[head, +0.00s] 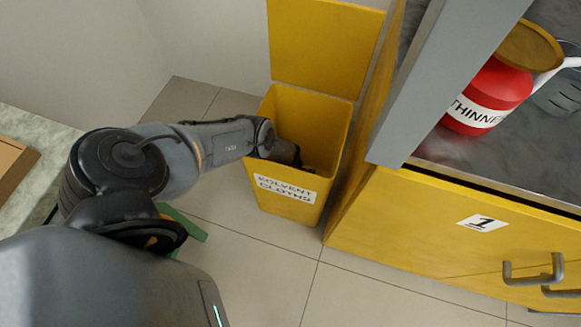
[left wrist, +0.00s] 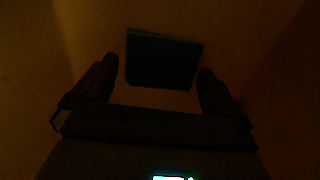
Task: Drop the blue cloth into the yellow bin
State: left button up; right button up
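The yellow bin (head: 289,206), labelled "SOLVENT CLOTHS", stands on the floor with its lid up. My left arm reaches over its rim, and my left gripper (head: 291,157) is down inside, mostly hidden in the head view. In the dark left wrist view, the left gripper (left wrist: 158,66) has its two fingers spread apart. The blue cloth (left wrist: 163,62) shows as a dark blue folded square beyond and between the fingertips, with gaps on both sides. It appears to lie inside the bin; its exact depth is hard to tell. My right gripper is not in view.
A yellow cabinet (head: 430,225) marked "1" stands right of the bin. On its grey top are a red thinner can (head: 485,97) and a clear container (head: 562,92). A green object (head: 184,222) is partly behind my arm. Tiled floor (head: 260,265) in front is clear.

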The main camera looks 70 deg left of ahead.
pick_arm(q)
jog(key=shift+s+d, duration=0.1)
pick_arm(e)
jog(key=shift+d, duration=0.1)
pick_arm(q)
jog(key=shift+s+d+r, duration=0.2)
jog(key=shift+d+r, duration=0.15)
jog(key=shift+r, duration=0.05)
notch_tip(320, 180, up, 12)
jog(key=p, duration=0.9)
jog(key=shift+a+r+p, duration=0.15)
jog(key=shift+a+p, duration=0.05)
jog(key=shift+p, duration=0.15)
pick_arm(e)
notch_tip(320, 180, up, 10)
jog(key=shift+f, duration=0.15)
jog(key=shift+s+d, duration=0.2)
